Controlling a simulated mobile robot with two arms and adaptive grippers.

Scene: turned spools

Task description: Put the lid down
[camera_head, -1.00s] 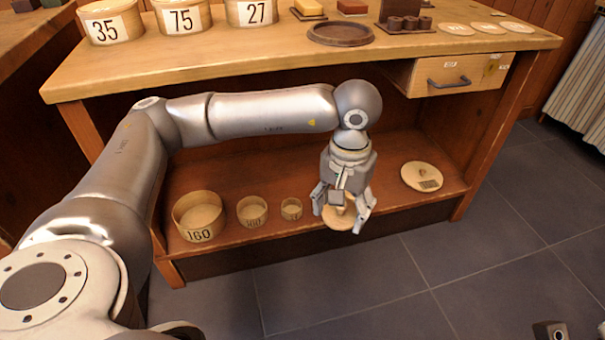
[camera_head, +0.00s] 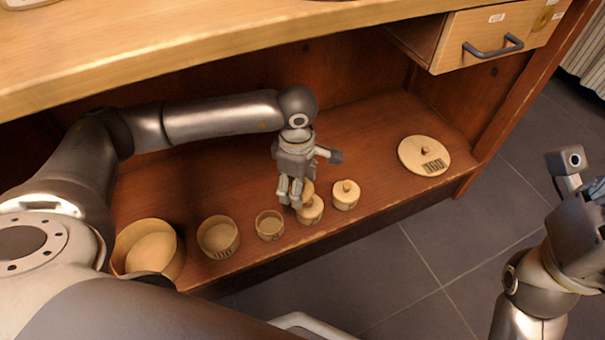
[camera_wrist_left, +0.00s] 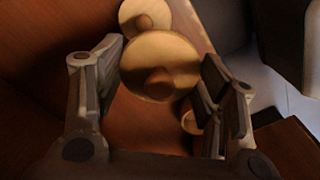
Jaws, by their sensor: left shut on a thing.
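Two small round wooden lids with knobs are near the front edge of the lower shelf. My left gripper (camera_head: 297,196) is over the nearer lid (camera_head: 310,212), its fingers on either side of the rim. In the left wrist view this lid (camera_wrist_left: 150,84) sits between the fingertips, knob facing the camera; I cannot tell whether it touches the shelf. The other small lid (camera_head: 345,196) lies just right of it, also seen in the wrist view (camera_wrist_left: 132,12). A larger lid (camera_head: 412,152) with a number label lies farther right. My right gripper (camera_head: 578,172) is at the right edge, partly cut off.
Three open round boxes stand left of the lids: a large one (camera_head: 165,232), a medium one (camera_head: 218,238) and a small one (camera_head: 269,228). The shelf (camera_head: 385,125) is bare between the small lids and the larger lid. The tabletop (camera_head: 150,45) and drawer (camera_head: 480,35) overhang above.

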